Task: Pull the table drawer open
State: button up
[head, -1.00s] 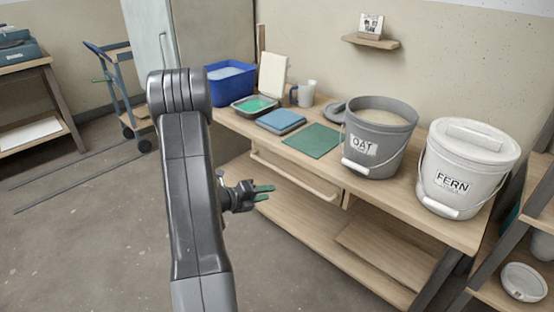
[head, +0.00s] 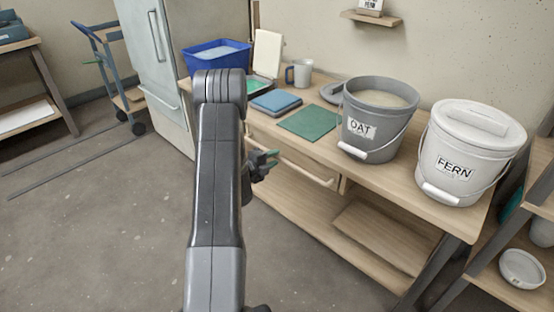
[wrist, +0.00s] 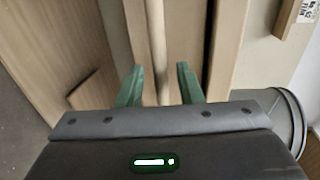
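The wooden table (head: 437,221) has a drawer (head: 317,168) under its top, with a pale bar handle (head: 300,172) along the front. The drawer looks shut. My gripper (head: 270,157) is in front of the drawer, near the left part of the handle; my arm hides some of the table there. In the wrist view, the green fingers of my gripper (wrist: 159,88) are apart. The pale handle bar (wrist: 155,45) runs between them, with a gap visible on each side. I cannot tell how deep the bar sits between the fingers.
On the tabletop are a grey OAT bucket (head: 372,125), a white FERN bucket (head: 465,155), a green mat (head: 309,122), a blue bin (head: 215,53) and a mug (head: 301,73). A lower shelf (head: 385,237) is below.

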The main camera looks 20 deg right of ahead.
jog(key=shift+x, duration=1.3)
grip_shut()
jog(key=shift+a, duration=0.15)
jog(key=f+p+v, duration=0.2)
jog(key=f+v, duration=0.2)
jog(key=v, duration=1.9)
jog(key=shift+s+a+f, duration=0.2)
jog(key=shift+s+a, duration=0.1)
jog(key=shift+a, duration=0.2)
grip_release()
